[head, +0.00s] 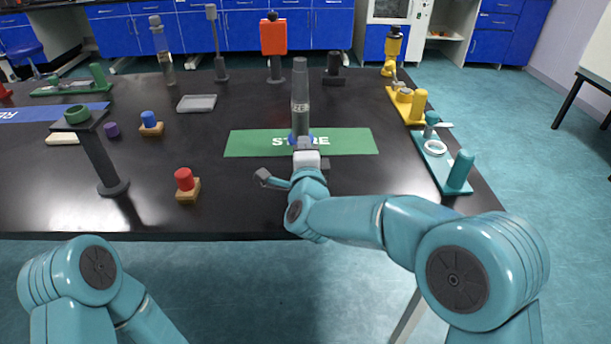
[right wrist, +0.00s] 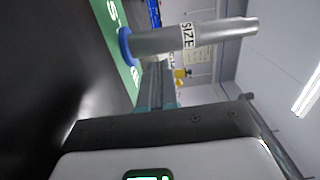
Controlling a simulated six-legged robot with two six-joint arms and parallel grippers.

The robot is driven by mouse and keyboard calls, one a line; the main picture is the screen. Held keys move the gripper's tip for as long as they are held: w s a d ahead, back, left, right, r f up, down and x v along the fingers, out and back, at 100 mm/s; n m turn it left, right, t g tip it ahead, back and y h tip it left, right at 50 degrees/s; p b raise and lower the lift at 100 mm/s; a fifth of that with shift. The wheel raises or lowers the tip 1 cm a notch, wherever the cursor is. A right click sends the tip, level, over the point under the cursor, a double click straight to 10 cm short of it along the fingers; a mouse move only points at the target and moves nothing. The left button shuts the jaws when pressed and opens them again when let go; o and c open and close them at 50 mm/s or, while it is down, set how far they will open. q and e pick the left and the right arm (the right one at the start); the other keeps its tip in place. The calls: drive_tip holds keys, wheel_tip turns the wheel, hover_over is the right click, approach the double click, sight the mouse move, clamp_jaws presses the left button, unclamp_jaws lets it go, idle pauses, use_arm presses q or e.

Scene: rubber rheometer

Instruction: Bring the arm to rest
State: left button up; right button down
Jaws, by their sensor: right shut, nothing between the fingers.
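My right arm (head: 345,218) reaches in from the right over the front of the black table. My right gripper (head: 304,146) is above the green mat (head: 250,143), just in front of a grey upright cylinder (head: 300,88) with a blue base. Its fingers are shut and empty in the right wrist view (right wrist: 157,88). The cylinder also shows there (right wrist: 205,36), with a "SIZE" label, apart from the fingers as far as I can tell. My left arm (head: 85,275) is folded low at the bottom left; its gripper is out of view.
A red-topped block (head: 185,187) and a dark stand with a green ring (head: 100,158) stand to the left. A teal fixture (head: 440,162) and a yellow one (head: 407,104) stand on the right. Several stands line the back. The table's front middle is clear.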

drive_tip(key=s, duration=0.8)
drive_tip(key=shift+s+d, duration=0.1)
drive_tip(key=shift+d, duration=0.05)
drive_tip(key=shift+f, duration=0.1)
